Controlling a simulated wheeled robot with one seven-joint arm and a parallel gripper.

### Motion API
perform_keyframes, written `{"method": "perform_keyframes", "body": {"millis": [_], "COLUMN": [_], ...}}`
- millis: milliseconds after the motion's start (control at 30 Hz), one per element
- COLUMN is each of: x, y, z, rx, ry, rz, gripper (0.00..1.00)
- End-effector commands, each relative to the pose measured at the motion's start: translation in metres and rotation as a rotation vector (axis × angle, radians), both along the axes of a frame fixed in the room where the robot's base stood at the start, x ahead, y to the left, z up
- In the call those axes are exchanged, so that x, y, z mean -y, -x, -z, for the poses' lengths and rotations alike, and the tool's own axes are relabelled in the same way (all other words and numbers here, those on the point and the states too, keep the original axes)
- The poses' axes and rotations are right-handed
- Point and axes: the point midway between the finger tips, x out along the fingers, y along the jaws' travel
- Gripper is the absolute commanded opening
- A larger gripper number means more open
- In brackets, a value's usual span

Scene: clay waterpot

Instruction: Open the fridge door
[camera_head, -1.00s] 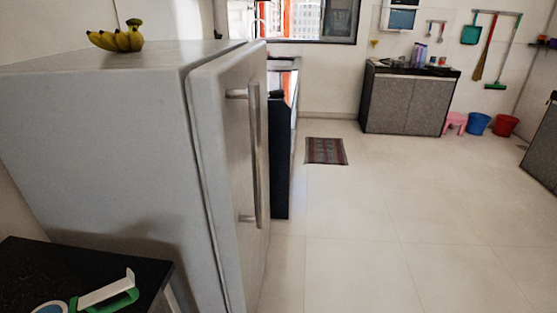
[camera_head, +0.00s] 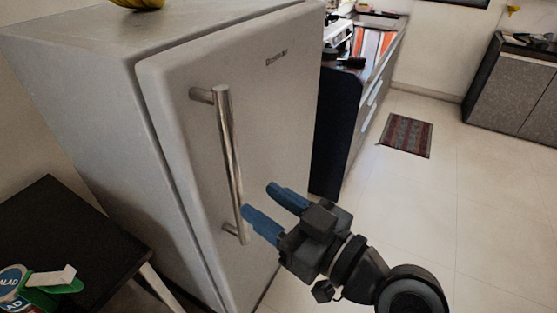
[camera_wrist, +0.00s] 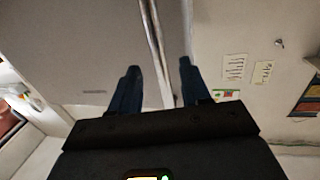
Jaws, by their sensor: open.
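The fridge door (camera_head: 275,110) is grey and looks shut against the fridge body (camera_head: 90,80). Its long metal bar handle (camera_head: 230,150) stands upright near the door's left side in the head view. My gripper (camera_head: 258,198) has blue fingers, open and empty, just right of the handle's lower half. In the wrist view the handle (camera_wrist: 153,35) runs down the picture between the two fingers of my gripper (camera_wrist: 158,68). I cannot tell whether the fingers touch it or how deep it sits between them.
A black side table (camera_head: 75,225) with a green-and-white item stands at the left, close to the fridge. A dark counter (camera_head: 335,130) adjoins the fridge's right. A patterned mat (camera_head: 406,135) lies on the open tiled floor. Yellow bananas (camera_head: 136,4) rest on top of the fridge.

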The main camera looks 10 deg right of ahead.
Motion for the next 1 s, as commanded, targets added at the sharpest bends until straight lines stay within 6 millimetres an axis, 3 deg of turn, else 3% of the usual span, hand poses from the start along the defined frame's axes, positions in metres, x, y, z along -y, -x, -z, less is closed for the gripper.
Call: {"method": "perform_keyframes", "body": {"millis": [600, 1000], "x": [-0.049, -0.055], "y": [-0.055, -0.061], "z": [-0.006, -0.005], "rx": [0.009, 0.009], "ry": [0.0, 0.0], "rz": [-0.016, -0.015], "gripper": [0.47, 0.47]}}
